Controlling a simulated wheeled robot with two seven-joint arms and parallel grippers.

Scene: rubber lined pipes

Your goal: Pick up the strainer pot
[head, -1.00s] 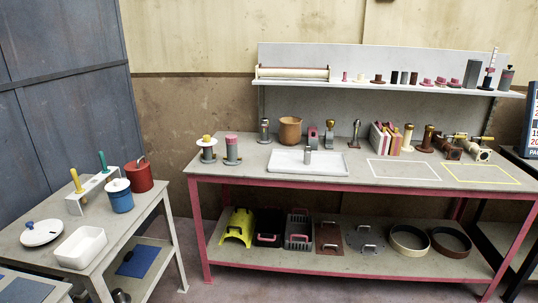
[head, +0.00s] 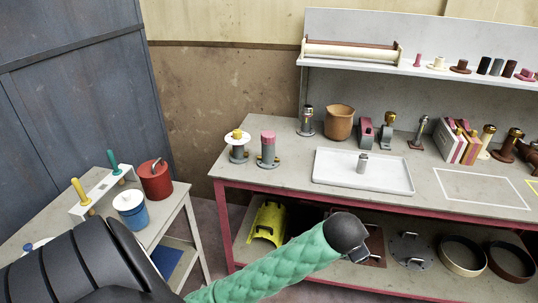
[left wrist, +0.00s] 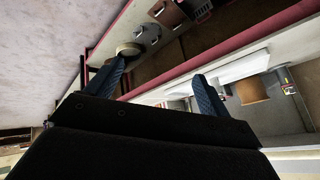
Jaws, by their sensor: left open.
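No label shows which vessel is the strainer pot. Candidates are a brown pot (head: 340,122) upright at the back of the bench, a red lidded pot (head: 155,181) and a blue pot with a white lid (head: 131,211) on the left table. My left arm, in a green sleeve, reaches across the lower middle of the head view. My left gripper (left wrist: 160,88) is open and empty in the left wrist view, with two blue fingers wide apart. In that view a brown vessel (left wrist: 255,88) lies beyond the right finger. My right gripper is out of view.
A yellow part (head: 268,222) and dark rings (head: 511,258) lie on the lower shelf.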

